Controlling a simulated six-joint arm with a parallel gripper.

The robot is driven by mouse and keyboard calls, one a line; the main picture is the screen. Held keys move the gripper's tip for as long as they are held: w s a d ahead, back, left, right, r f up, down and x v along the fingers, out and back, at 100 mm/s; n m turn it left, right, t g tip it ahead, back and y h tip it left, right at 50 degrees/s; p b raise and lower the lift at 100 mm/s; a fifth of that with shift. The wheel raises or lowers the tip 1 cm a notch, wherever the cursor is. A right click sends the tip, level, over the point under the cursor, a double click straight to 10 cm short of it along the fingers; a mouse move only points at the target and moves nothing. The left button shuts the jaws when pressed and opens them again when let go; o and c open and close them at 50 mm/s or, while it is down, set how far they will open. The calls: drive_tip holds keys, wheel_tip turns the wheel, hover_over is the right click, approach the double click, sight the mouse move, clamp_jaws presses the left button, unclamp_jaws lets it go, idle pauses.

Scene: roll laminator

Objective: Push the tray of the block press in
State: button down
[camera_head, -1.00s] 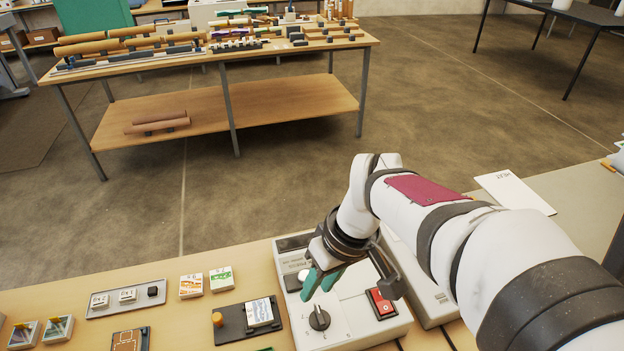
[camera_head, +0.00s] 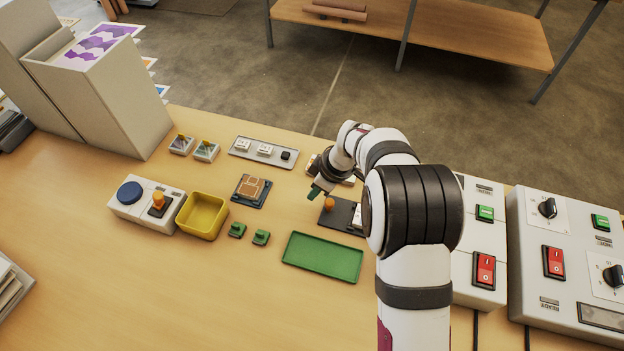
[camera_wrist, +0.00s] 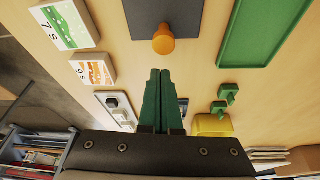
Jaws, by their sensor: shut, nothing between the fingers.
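A dark flat plate with an orange knob (camera_head: 329,204) lies on the table beside the white machine, a white block on it partly hidden by my arm. In the wrist view the plate (camera_wrist: 183,15) shows with its knob (camera_wrist: 163,41) just beyond my fingertips. I take it as the press tray, but cannot be sure: a white unit (camera_head: 128,210) at left with a blue disc also has an orange knob. My gripper (camera_head: 314,192) has its green fingers shut and empty, apart from the knob. It also shows in the wrist view (camera_wrist: 160,73).
A green tray (camera_head: 321,257), two small green pieces (camera_head: 248,234) and a yellow bin (camera_head: 203,215) lie in front and left of the plate. White machines with red switches (camera_head: 484,268) stand right of my arm. Bare table lies in front of the green tray.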

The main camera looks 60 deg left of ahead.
drive_tip(key=shift+w+d, duration=0.55)
drive_tip(key=shift+d, duration=0.25)
approach(353, 213)
drive_tip(key=f, duration=0.1)
drive_tip(key=d+f, duration=0.1)
drive_tip(key=w+f, duration=0.1)
drive_tip(key=shift+d+f, duration=0.2)
drive_tip(key=shift+f, duration=0.2)
drive_tip(key=shift+w, duration=0.1)
